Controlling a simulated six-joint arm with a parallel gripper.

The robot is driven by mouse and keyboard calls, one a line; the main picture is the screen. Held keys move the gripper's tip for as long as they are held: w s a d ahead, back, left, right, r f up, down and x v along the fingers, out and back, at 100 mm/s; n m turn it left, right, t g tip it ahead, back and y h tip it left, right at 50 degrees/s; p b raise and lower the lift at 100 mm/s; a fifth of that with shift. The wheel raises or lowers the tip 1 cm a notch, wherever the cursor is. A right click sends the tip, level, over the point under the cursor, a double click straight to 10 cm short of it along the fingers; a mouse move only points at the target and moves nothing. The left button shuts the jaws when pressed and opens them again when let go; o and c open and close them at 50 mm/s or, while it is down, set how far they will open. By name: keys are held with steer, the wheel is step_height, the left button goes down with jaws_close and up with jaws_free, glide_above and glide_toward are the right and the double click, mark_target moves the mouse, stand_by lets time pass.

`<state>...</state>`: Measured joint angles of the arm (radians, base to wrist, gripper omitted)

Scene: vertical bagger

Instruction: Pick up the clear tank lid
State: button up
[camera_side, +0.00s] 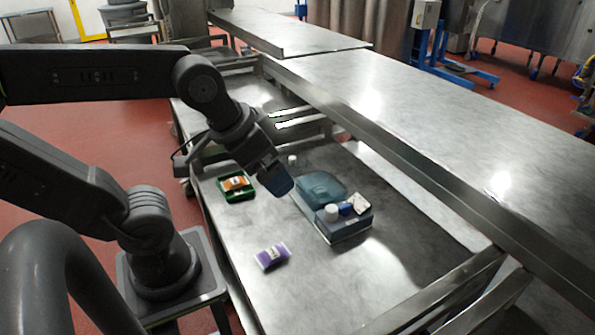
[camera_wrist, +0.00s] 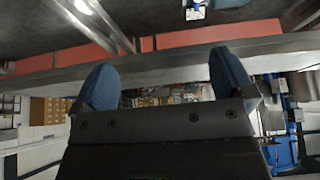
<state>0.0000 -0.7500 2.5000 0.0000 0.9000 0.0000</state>
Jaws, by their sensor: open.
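The clear tank lid (camera_side: 320,187) looks like a translucent teal cover on the back part of a grey-blue box-shaped unit (camera_side: 345,229) on the lower steel table. My gripper (camera_side: 275,180) is above the table, just left of the lid and apart from it. In the wrist view my gripper (camera_wrist: 166,68) shows two blue finger pads spread wide with nothing between them. I cannot make out the lid in the wrist view.
A white cap (camera_side: 331,212), a small blue part and a white card (camera_side: 358,203) sit on the unit's front. A green tray (camera_side: 237,188) with an orange packet is left, a purple packet (camera_side: 271,257) in front. A raised steel counter (camera_side: 430,110) runs behind.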

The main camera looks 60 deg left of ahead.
steer(key=shift+c, duration=0.2)
stand_by(0.3)
steer(key=c, duration=0.7)
steer(key=shift+c, duration=0.2)
